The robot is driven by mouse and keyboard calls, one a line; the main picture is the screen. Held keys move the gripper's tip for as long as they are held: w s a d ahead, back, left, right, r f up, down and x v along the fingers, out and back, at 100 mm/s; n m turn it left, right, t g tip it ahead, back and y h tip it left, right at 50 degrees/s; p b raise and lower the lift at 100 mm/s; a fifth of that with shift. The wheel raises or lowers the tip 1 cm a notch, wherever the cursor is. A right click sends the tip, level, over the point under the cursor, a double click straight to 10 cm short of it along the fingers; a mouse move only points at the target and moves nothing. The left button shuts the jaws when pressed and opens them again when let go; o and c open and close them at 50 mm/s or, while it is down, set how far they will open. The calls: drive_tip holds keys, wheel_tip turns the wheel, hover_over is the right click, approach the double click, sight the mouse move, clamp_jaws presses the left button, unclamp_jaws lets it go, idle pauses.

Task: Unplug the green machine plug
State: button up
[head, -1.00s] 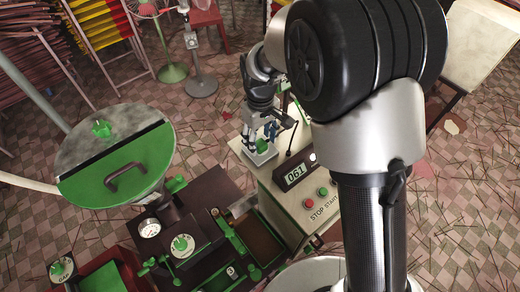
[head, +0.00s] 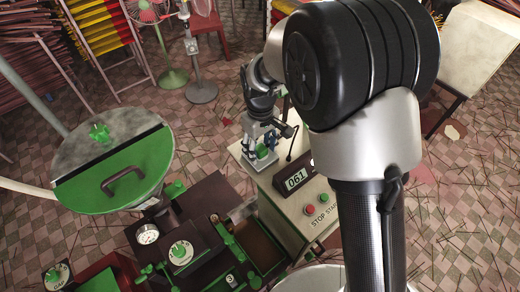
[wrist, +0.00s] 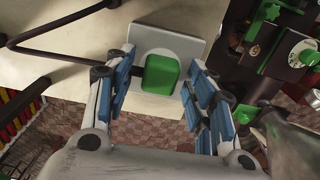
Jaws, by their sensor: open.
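The green plug (wrist: 161,74) sits on a pale grey socket plate (wrist: 168,43) on top of a cream cabinet, in the wrist view. In the head view the plug (head: 263,153) shows as a small green patch between my fingers. My gripper (wrist: 160,92) is open, with its blue-padded fingers on either side of the plug. A gap shows on both sides in the wrist view, so the fingers look apart from it. In the head view my gripper (head: 262,150) points down over the cabinet's far left corner. The plug's underside is hidden.
The cream cabinet (head: 290,205) carries a display (head: 297,180) reading 061 and red and green buttons. A thin black bent rod (wrist: 55,45) stands near my gripper. The green extruder with its hopper (head: 115,165) is at left. Chairs and fans stand behind.

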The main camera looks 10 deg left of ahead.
sight(260, 148)
drive_tip(key=shift+c, duration=0.6)
clamp_jaws()
idle(0.3)
drive_tip(key=shift+r, duration=0.1)
drive_tip(key=shift+r+p, duration=2.2)
drive_tip(key=shift+r, duration=0.75)
